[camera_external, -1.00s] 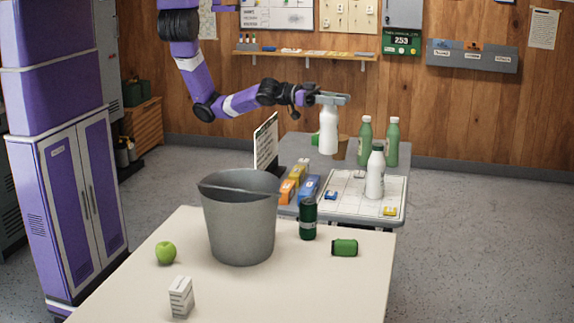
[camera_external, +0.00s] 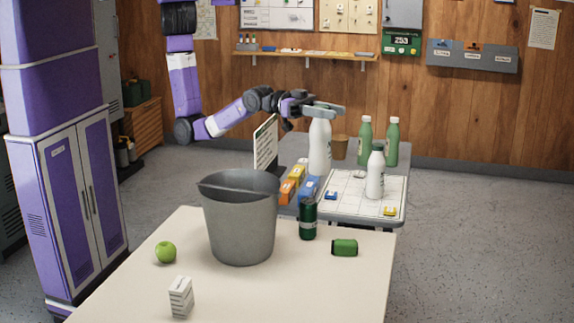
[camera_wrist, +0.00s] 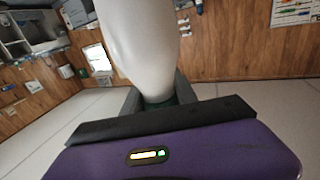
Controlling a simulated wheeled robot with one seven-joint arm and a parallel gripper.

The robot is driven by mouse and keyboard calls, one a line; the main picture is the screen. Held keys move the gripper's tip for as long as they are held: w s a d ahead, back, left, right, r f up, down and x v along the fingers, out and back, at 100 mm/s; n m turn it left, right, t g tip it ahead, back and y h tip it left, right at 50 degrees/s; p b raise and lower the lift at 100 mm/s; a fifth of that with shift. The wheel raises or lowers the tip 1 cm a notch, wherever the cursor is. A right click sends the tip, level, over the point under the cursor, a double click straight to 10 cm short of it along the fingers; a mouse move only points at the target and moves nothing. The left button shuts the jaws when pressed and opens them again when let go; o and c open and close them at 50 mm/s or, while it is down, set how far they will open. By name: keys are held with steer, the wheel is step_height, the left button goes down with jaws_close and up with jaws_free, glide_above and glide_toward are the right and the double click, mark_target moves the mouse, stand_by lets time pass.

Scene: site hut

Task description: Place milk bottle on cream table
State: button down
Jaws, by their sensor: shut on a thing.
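My gripper (camera_external: 318,110) is shut on a white bottle (camera_external: 319,148) near its top. The bottle hangs upright in front of the grey table at the back, and it also fills the upper middle of the wrist view (camera_wrist: 143,45). A second white bottle (camera_external: 376,177) with a dark cap stands on the white gridded board on the grey table. The cream table (camera_external: 330,290) is in the foreground, nearer the camera than my gripper. I cannot tell whether the held bottle's base touches anything.
A grey bucket (camera_external: 240,225), a dark green can (camera_external: 307,219), a green can on its side (camera_external: 345,247), a green apple (camera_external: 166,252) and a small white box (camera_external: 181,297) are on the cream table. Two green bottles (camera_external: 365,142) and small boxes (camera_external: 308,187) are on the grey table (camera_external: 345,200).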

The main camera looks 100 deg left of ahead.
steer(key=s+d+r+m+g+h+p, duration=0.15)
steer(key=s+d, duration=0.25)
steer(key=d, duration=0.5)
steer(key=s+d+f+m+g+h, duration=0.15)
steer(key=s+d, duration=0.25)
steer(key=d, duration=0.6)
steer(key=s+d+r+m+h, duration=0.15)
steer(key=s+d, duration=0.25)
steer(key=d, duration=0.5)
steer(key=s+d+f+m+g+h+p, duration=0.1)
steer(key=s+d+m+g+h, duration=0.15)
steer(key=s+d, duration=0.95)
steer(key=s+d+m+g+h+p, duration=0.1)
steer(key=s+d+g+h, duration=0.2)
steer(key=s+d, duration=0.9)
steer(key=s+a+f+b, duration=0.2)
steer(key=f+b, duration=0.2)
steer(key=f, duration=0.6)
steer(key=s+a+f+b, duration=0.1)
steer(key=f+b, duration=0.4)
steer(key=f, duration=0.5)
steer(key=shift+s+a, duration=0.4)
steer(key=c, duration=1)
jaws_free()
steer(key=shift+f, duration=0.25)
steer(key=shift+o, duration=0.2)
